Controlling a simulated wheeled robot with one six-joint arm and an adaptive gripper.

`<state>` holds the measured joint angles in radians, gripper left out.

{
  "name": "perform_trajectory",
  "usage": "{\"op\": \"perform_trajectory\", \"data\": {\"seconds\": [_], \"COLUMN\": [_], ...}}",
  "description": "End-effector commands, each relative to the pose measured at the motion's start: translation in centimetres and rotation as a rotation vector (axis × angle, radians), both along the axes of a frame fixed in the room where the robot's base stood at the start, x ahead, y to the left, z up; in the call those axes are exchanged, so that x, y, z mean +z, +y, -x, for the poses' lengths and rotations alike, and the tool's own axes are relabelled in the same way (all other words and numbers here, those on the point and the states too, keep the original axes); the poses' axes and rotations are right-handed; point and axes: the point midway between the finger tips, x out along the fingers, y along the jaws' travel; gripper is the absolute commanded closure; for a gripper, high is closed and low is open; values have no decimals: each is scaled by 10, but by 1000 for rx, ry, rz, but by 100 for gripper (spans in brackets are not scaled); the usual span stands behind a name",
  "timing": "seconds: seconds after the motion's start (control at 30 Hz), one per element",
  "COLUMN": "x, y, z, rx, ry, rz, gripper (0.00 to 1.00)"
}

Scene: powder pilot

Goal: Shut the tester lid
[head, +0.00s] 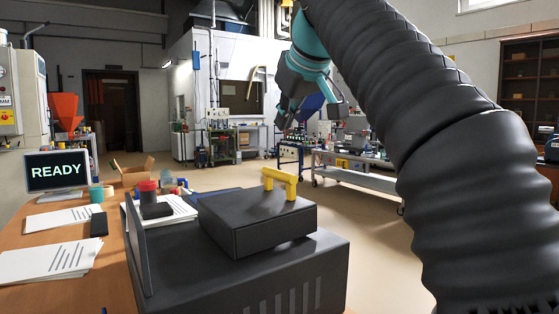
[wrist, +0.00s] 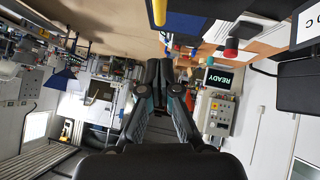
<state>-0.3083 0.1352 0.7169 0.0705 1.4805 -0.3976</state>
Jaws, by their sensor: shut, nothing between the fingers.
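The tester is a dark grey box (head: 290,278) with vent slots, at the front of the bench in the head view. Its lid (head: 258,224) is a dark block with a yellow bar handle (head: 280,180) on top. The lid looks level on the body; a small gap under it cannot be ruled out. In the wrist view only a bit of the yellow handle (wrist: 159,12) shows at the top edge. My gripper (head: 287,117) is above and beyond the lid, apart from it. In the wrist view its fingers (wrist: 160,72) are together and empty.
A thin dark panel (head: 138,247) stands upright at the tester's left. A screen (head: 57,171) reads READY. Papers (head: 48,257), a red-capped jar (head: 147,190) and an open carton (head: 134,171) are on the bench (head: 105,290). Open floor and a trolley (head: 355,175) lie beyond.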

Motion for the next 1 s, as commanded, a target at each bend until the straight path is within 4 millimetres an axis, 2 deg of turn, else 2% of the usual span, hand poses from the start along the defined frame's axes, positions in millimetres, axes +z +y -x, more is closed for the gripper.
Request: {"op": "perform_trajectory", "data": {"seconds": [0.4, 0.63, 1.0], "x": [-55, -83, -90], "y": [22, 15, 13], "z": [-52, -54, -55], "rx": [0, 0, 0], "ry": [2, 0, -2], "rz": [2, 2, 1], "gripper": [100, 100, 100]}}
